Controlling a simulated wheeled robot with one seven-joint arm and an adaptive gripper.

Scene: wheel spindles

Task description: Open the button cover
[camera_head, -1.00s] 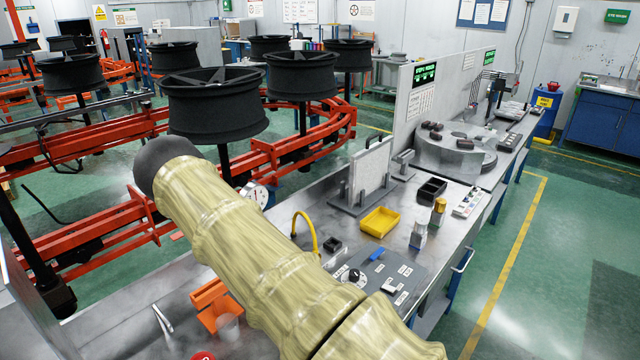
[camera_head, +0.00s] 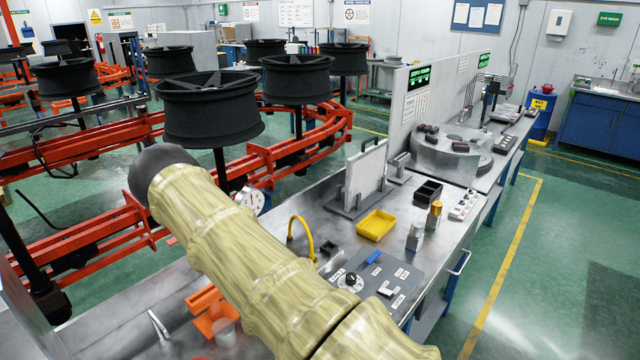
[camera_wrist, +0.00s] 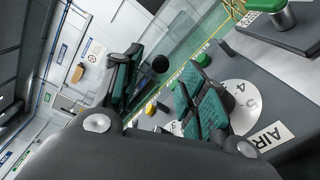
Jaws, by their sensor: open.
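I cannot make out a button cover for certain. In the wrist view my gripper (camera_wrist: 160,76) is open, its two green-padded fingers apart with nothing between them. A green round button (camera_wrist: 265,5) on a metal stem shows at the upper right, beyond the right finger. Near that finger lie a white numbered dial (camera_wrist: 240,94) and a plate marked AIR (camera_wrist: 266,138). In the head view my arm hides part of the bench, and my gripper is not visible. A grey panel (camera_head: 402,262) with a black knob (camera_head: 350,281) and white labels shows beside the arm.
On the metal bench (camera_head: 330,218) stand a yellow tray (camera_head: 376,226), a black bin (camera_head: 428,191) and an upright plate fixture (camera_head: 365,178). The green floor at right is clear.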

